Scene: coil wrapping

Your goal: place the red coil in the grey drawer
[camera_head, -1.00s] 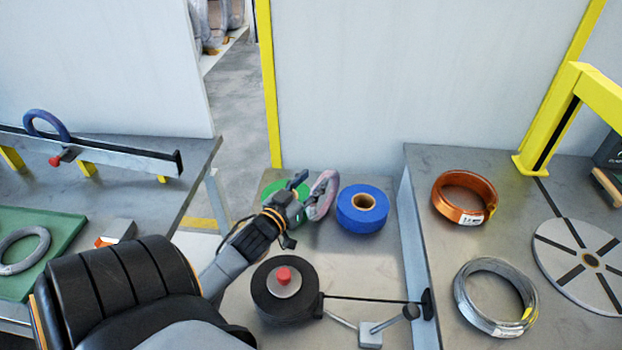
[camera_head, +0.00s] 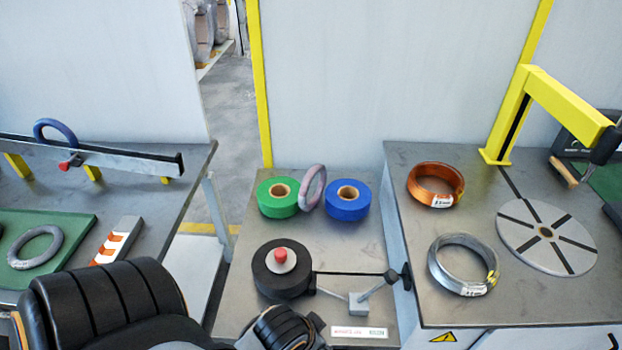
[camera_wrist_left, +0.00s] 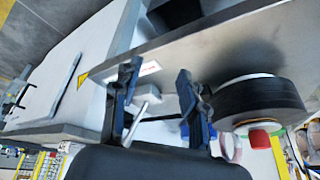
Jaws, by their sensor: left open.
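The copper-red coil (camera_head: 437,184) with a white tag lies flat at the back left of the right-hand table. My left gripper (camera_wrist_left: 155,95) shows in the left wrist view, open and empty, its two dark fingers apart over the middle table's front side. In the head view my left arm is low at the bottom, and its fingers are out of sight. A pale cabinet front (camera_wrist_left: 75,70) with handles shows in the left wrist view; I cannot tell which part is the grey drawer. My right gripper is not in view.
A silver wire coil (camera_head: 440,275) lies in front of the red coil, beside a slotted disc (camera_head: 545,238) and a yellow frame (camera_head: 515,115). A greyish-purple ring (camera_head: 312,188) stands between green (camera_head: 277,208) and blue (camera_head: 348,210) rolls. A black roll (camera_head: 280,283) sits in front.

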